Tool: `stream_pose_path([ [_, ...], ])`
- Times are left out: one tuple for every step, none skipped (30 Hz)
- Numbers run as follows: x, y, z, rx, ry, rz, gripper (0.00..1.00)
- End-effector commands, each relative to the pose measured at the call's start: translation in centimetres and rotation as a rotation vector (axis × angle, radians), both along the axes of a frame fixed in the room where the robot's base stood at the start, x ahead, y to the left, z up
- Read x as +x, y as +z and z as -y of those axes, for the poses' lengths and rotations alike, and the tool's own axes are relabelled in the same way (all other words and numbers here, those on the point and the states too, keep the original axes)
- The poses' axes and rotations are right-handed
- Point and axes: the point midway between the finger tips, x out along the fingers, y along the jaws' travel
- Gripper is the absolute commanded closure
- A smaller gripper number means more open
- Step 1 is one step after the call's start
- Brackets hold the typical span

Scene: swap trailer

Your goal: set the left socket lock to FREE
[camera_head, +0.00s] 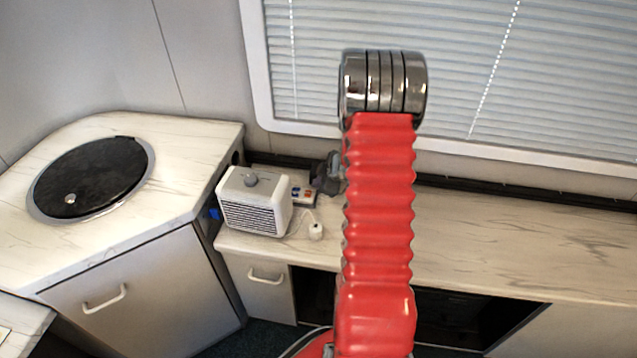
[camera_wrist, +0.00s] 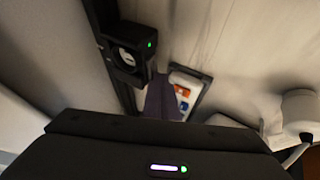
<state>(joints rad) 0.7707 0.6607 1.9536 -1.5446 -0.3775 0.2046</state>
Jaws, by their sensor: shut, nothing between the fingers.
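In the wrist view a black socket unit (camera_wrist: 130,62) with a round face and a small green light is fixed on a dark rail. I cannot tell whether it is the left socket, and no lock lettering is readable. My gripper (camera_wrist: 163,98) shows as a grey-purple shape below and right of that unit, apart from it in the picture; its fingers are shut and empty. In the head view my gripper (camera_head: 328,175) is partly hidden behind my red arm. A small panel with orange and blue marks (camera_head: 300,192) is beside it; the panel also shows in the wrist view (camera_wrist: 184,94).
A white box with a knob and grille (camera_head: 255,201) stands left of my gripper, close to the panel. The counter (camera_head: 520,245) is clear on the right. A blind-covered window (camera_head: 560,75) is behind.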

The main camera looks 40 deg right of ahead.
Motion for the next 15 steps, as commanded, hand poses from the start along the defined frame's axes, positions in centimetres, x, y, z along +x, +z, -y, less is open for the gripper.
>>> stream_pose_path([
  [-0.1,-0.01,0.25,-0.001,-0.011,0.0,1.0],
  [-0.17,-0.02,0.43,-0.001,-0.018,-0.001,1.0],
  [-0.28,-0.01,0.72,-0.001,-0.032,0.0,1.0],
  [-0.32,-0.01,0.8,-0.001,-0.037,0.0,1.0],
  [-0.27,0.0,0.72,-0.001,-0.034,0.0,1.0],
  [-0.26,0.0,0.69,-0.001,-0.034,0.0,1.0],
  [-0.26,0.0,0.68,-0.001,-0.034,0.0,1.0],
  [-0.26,0.0,0.69,-0.001,-0.034,0.0,1.0],
  [-0.28,0.0,0.69,-0.001,-0.034,0.0,1.0],
  [-0.3,0.01,0.72,-0.001,-0.034,0.0,1.0],
  [-0.32,0.01,0.75,-0.001,-0.035,0.001,1.0],
  [-0.39,0.02,0.81,-0.001,-0.035,0.001,1.0],
  [-0.44,0.02,0.87,-0.001,-0.036,0.0,1.0],
  [-0.51,0.02,0.94,-0.001,-0.036,0.0,1.0],
  [-0.62,0.02,1.05,-0.001,-0.037,0.001,1.0],
])
